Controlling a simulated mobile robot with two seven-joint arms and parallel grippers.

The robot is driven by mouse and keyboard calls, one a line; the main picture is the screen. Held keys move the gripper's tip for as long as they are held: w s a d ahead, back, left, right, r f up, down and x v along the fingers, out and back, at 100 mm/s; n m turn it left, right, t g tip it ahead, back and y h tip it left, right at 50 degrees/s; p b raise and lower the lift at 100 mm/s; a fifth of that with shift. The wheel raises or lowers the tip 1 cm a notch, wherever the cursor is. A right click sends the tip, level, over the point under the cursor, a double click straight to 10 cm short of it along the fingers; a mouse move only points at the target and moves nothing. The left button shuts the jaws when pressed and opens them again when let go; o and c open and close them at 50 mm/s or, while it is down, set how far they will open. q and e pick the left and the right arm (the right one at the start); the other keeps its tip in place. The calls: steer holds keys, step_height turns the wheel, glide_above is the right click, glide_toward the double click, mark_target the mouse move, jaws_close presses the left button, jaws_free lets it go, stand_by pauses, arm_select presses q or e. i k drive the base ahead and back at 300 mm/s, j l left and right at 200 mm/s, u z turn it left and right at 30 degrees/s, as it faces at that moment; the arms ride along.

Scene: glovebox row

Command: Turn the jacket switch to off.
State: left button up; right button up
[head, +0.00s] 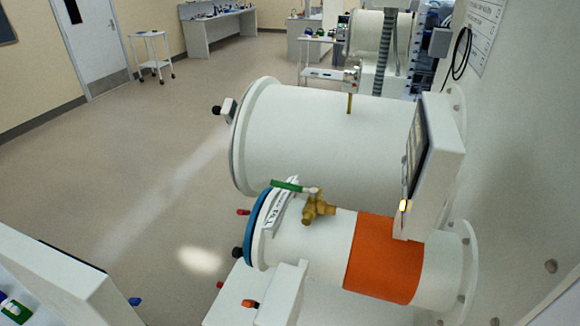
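An orange jacket (384,262) wraps the small white cylinder (330,235) in the lower middle of the head view. I cannot clearly make out a jacket switch or its position. A small yellow-lit spot (404,205) shows at the lower edge of a white panel box (435,165) just above the jacket. The panel's dark screen is seen edge-on, so its details are not readable. Neither of my grippers is in view.
A brass valve with a green lever (288,185) stands on the small cylinder. A large white cylinder (320,135) lies behind it. A white block (281,295) stands in front, with an orange-and-black knob (250,303) beside it. Floor (140,180) at left is clear.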

mark_target(249, 303)
steer(key=j+z, duration=0.25)
steer(key=j, duration=0.15)
steer(key=k+j+z, duration=0.1)
steer(key=j+z, duration=0.2)
steer(key=k+j+z, duration=0.1)
steer(key=j+z, duration=0.15)
steer(key=j, duration=0.2)
steer(key=k+j+z, duration=0.1)
steer(key=j+z, duration=0.15)
steer(key=k+j, duration=0.1)
steer(key=k, duration=0.3)
steer(key=j, duration=0.25)
